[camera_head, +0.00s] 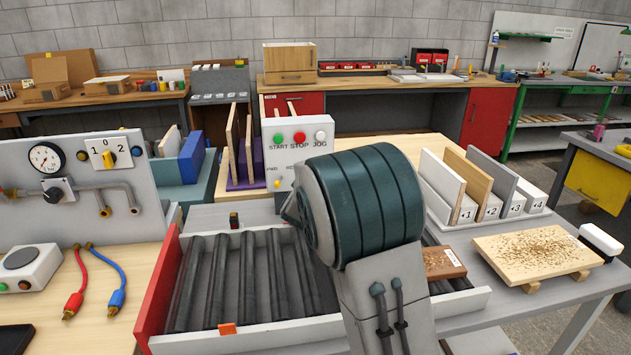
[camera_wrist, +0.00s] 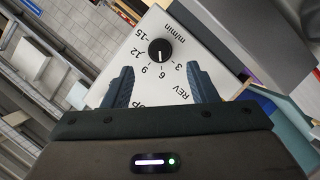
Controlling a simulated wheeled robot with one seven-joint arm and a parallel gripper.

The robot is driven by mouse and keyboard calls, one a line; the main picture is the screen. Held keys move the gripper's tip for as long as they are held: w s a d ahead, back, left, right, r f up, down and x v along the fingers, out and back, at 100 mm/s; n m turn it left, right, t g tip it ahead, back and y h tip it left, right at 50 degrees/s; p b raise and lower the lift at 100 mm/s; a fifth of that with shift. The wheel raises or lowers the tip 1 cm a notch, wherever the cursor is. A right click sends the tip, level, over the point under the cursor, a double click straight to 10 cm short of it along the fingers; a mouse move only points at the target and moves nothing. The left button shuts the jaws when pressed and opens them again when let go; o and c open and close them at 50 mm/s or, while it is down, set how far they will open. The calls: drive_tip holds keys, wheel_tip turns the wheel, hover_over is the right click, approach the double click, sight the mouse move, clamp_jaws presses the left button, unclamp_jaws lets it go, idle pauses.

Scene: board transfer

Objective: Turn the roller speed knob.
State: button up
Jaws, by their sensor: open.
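The roller speed knob (camera_wrist: 160,50) is a small round black dial on a white panel (camera_wrist: 205,35) in the wrist view, ringed by a scale from 3 to 15 m/min. A pale mark on it seems to face the 6. My gripper (camera_wrist: 159,76) is open, its two blue-grey fingers spread on either side below the knob in the picture, with nothing between them. I cannot tell how far the fingertips stand from the panel. In the head view the control box (camera_head: 283,155) shows START, STOP and JOG buttons. My arm hides the knob and gripper there.
The roller conveyor (camera_head: 160,300) lies below the box. Slotted boards (camera_head: 440,180) and a crumb-strewn board (camera_head: 535,252) are on the right. A gauge panel (camera_head: 75,215) with red and blue hoses stands on the left. Purple racks (camera_head: 240,184) stand behind the box.

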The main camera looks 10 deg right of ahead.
drive_tip(key=x, duration=0.6)
drive_tip(key=shift+w, duration=0.3)
drive_tip(key=shift+d, duration=0.1)
drive_tip(key=c, duration=1)
